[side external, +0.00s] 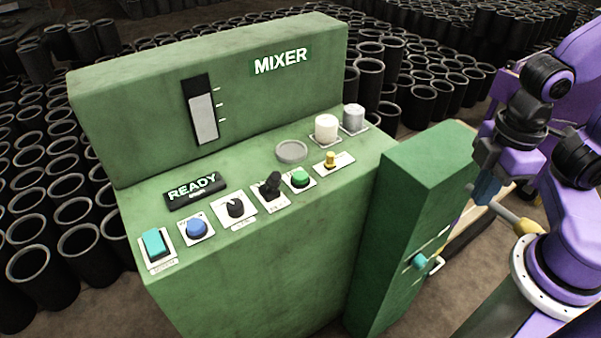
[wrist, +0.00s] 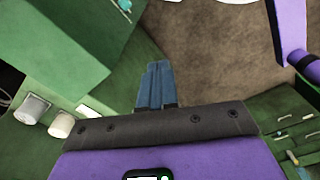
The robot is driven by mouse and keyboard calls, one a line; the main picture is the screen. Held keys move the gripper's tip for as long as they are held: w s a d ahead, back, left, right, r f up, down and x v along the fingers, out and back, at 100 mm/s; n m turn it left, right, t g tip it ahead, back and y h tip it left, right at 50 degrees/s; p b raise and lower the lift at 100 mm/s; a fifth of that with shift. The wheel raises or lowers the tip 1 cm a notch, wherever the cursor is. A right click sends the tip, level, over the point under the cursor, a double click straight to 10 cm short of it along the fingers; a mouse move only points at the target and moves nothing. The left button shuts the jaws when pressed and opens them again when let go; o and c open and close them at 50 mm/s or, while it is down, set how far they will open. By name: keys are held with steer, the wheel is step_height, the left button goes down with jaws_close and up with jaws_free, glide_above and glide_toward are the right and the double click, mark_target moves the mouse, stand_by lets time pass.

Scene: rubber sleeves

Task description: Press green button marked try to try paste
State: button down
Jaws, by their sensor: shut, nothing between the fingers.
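A round green button (side external: 300,178) sits on a white plate on the sloped top of the green mixer (side external: 250,285), in the side view. Its label is too small to read. A black lever (side external: 269,186) stands to its left and a small yellow knob (side external: 331,159) to its right. A black display (side external: 195,190) reads READY. My gripper (side external: 487,190) is at the right, beyond the green side cabinet and well apart from the button. In the wrist view my gripper's blue fingers (wrist: 156,72) are together and empty. I cannot make out the green button there.
The tall green cabinet (side external: 425,180) stands between my gripper and the panel. A white cylinder (side external: 326,128) and a grey cylinder (side external: 354,117) stand at the panel's far right. A blue button (side external: 197,228), teal switch (side external: 155,244) and black knob (side external: 235,208) lie left. Black sleeves crowd the floor.

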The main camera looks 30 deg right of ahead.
stand_by(0.3)
steer(key=r+m+t+y, duration=0.2)
steer(key=m+t+y, duration=0.4)
steer(key=m, duration=0.9)
glide_above(305, 175)
steer(key=shift+f+t+h, duration=0.15)
steer(key=shift+t+h, duration=0.45)
steer(key=shift+t, duration=0.1)
steer(key=shift+f+n, duration=0.1)
steer(key=shift+n, duration=0.2)
steer(key=shift+f, duration=4.3)
steer(key=shift+f, duration=0.15)
steer(key=shift+f, duration=0.3)
